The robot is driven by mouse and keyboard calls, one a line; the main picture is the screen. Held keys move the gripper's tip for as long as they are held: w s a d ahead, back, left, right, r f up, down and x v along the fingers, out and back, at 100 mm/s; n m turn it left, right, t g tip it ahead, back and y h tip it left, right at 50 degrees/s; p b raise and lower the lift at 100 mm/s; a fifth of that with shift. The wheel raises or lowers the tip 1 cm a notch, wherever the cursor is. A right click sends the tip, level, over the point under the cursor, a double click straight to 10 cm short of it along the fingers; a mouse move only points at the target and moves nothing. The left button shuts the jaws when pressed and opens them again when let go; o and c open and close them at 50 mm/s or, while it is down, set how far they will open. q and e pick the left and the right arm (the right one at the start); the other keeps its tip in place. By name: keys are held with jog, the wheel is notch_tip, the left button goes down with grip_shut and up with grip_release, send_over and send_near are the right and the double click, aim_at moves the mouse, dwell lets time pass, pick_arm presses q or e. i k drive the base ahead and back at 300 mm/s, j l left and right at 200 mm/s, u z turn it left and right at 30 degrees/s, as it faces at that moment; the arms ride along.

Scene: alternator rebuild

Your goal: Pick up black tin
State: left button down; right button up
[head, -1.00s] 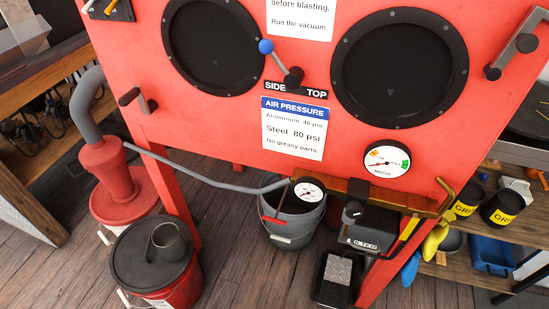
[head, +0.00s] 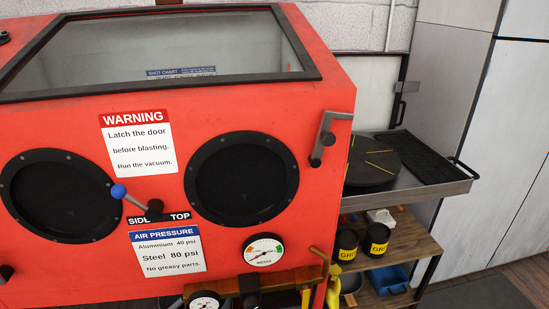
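Two black tins with yellow labels stand side by side on the wooden shelf right of the red cabinet. The left black tin (head: 347,245) is next to the cabinet's edge, and the right black tin (head: 376,239) is beside it. Their labels show letters that look like "GRI". Neither of my grippers shows in the head view.
The red blasting cabinet (head: 230,112) fills the left and middle. A metal tray table (head: 455,187) with a dark round plate (head: 372,160) stands above the wooden shelf (head: 412,240). A blue bin (head: 389,279) sits below the tins. Open floor (head: 480,292) lies at the lower right.

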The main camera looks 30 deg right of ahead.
aim_at(347, 239)
jog(key=z, duration=1.45)
